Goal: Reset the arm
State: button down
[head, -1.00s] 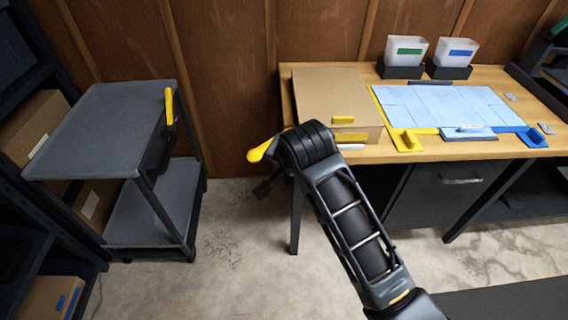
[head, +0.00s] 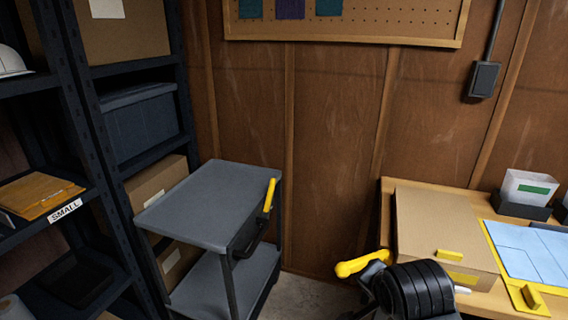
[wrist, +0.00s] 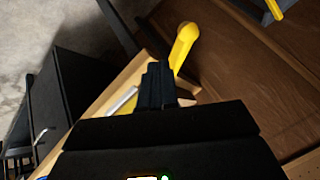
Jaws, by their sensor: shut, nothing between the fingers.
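My gripper (wrist: 157,85) shows in the wrist view with its dark fingers together and nothing between them. It points toward the wooden desk edge and the brown wall, and I cannot tell its exact distance from them. In the head view my black arm joint is at the bottom, right of centre, in front of the desk's left end, and it hides most of the gripper. A yellow rounded piece (head: 362,264) shows beside this joint; a similar yellow piece (wrist: 183,45) is just past the fingertips in the wrist view. I cannot tell what it belongs to.
A grey cart (head: 210,200) with a yellow handle stands left of my arm. A dark shelf rack (head: 75,130) is at the far left. The desk holds a cardboard box (head: 440,225) and a blue mat (head: 530,250). A strip of floor shows between cart and desk.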

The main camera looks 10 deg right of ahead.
jog(key=s+a+f+n+t+y, duration=0.1)
jog(key=s+f+n+t, duration=0.15)
jog(key=s, duration=0.75)
jog(key=s+a+f+n+t, duration=0.1)
jog(key=s+f+n, duration=0.25)
jog(key=s, duration=0.65)
jog(key=s+r+n+t, duration=0.2)
jog(key=s+r, duration=0.4)
jog(key=s, duration=0.3)
jog(key=s+d+r+n+t, duration=0.1)
jog(key=s+r+n+t, duration=0.1)
jog(key=s+r, duration=0.5)
jog(key=shift+s+n+y, duration=0.3)
jog(key=shift+s+n, duration=0.3)
jog(key=shift+s, duration=1.1)
